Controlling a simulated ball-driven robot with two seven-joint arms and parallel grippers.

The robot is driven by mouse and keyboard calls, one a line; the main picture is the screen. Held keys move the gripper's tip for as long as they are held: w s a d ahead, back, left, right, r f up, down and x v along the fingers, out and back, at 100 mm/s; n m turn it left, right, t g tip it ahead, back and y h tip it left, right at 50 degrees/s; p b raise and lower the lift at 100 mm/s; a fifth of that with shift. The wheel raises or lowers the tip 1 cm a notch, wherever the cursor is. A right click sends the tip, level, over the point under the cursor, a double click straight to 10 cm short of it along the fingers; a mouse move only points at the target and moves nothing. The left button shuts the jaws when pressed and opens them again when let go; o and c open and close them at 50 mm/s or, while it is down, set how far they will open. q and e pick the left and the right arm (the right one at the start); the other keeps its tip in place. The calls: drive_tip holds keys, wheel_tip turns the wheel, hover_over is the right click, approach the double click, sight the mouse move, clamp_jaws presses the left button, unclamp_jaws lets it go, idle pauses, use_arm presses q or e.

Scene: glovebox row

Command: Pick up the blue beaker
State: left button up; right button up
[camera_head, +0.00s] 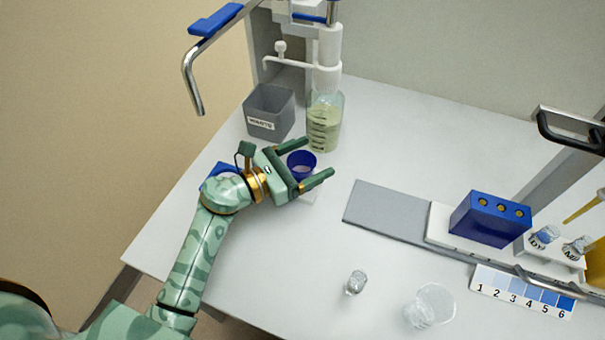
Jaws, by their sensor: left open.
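The blue beaker (301,163) is a small dark blue cup on the white table, left of the picture's middle. My left gripper (318,162) is open, with one finger on the far side of the beaker and one on the near side. The beaker sits between the fingers, close to the palm. I cannot tell whether either finger touches it. The beaker's lower part is partly hidden by the gripper. My right gripper is not in view.
A grey slab (385,211), a blue block (490,219) and a numbered colour card (522,291) are at right. Clear glassware (430,305) stands in front. The table's middle is clear.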

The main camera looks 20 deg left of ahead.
use_arm(q)
drive_tip(key=shift+w+d, duration=0.15)
drive_tip(key=shift+w, duration=0.05)
drive_tip(key=c, duration=1.1)
drive_tip(key=shift+r, duration=0.15)
